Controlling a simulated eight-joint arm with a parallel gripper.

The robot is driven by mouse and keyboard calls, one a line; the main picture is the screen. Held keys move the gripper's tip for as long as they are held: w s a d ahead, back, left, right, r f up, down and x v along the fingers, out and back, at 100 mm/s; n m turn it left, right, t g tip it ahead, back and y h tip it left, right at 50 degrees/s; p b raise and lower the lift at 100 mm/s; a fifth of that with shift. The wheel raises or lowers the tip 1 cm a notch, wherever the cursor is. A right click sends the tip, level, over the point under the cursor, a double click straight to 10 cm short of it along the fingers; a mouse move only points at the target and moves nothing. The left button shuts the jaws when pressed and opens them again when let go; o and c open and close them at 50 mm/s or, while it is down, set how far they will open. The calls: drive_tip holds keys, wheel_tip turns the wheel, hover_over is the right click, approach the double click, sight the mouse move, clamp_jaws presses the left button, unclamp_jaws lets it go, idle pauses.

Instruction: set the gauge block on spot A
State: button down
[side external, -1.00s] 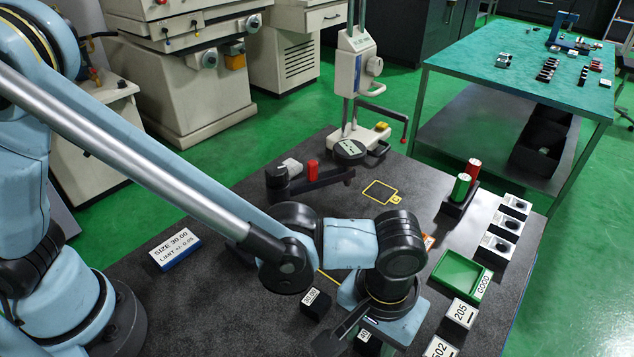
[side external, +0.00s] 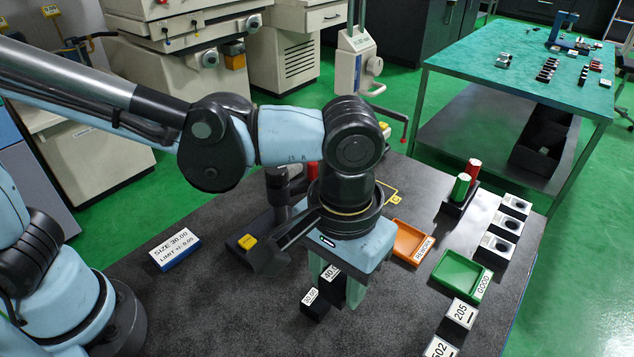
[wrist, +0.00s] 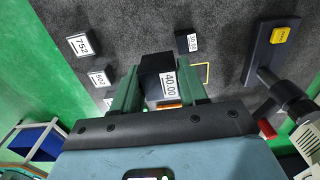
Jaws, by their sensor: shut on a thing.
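My gripper (side external: 338,284) is shut on a dark gauge block (side external: 330,274) with a white label that reads 40.00. In the wrist view the block (wrist: 152,72) sits between the two green fingers, and it appears held above the table. One yellow-outlined spot (side external: 394,198) lies behind my gripper in the side view, mostly hidden by my wrist. Part of another yellow outline (wrist: 206,72) shows right of the block in the wrist view. I cannot read a letter A on either.
A smaller dark block (side external: 316,306) stands close to the held one. An orange tray (side external: 410,243), a green tray (side external: 460,276) and labelled blocks (side external: 459,314) are on the right. A stand with a yellow button (side external: 246,242) is on the left.

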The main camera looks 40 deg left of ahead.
drive_tip(key=shift+a, duration=0.4)
drive_tip(key=w+a+f, duration=0.2)
drive_tip(key=w, duration=0.1)
drive_tip(key=w+a+f, duration=0.1)
drive_tip(key=w+f, duration=0.1)
drive_tip(key=w, duration=0.1)
drive_tip(key=w+a+f, duration=0.2)
drive_tip(key=w+f, duration=0.1)
drive_tip(key=w, duration=0.1)
drive_tip(key=shift+a, duration=0.35)
drive_tip(key=shift+f, duration=1.95)
drive_tip(key=shift+f, duration=0.2)
drive_tip(key=c, duration=0.6)
unclamp_jaws()
drive_tip(key=shift+r, duration=0.15)
wheel_tip(320, 180, up, 12)
drive_tip(key=shift+r, duration=0.1)
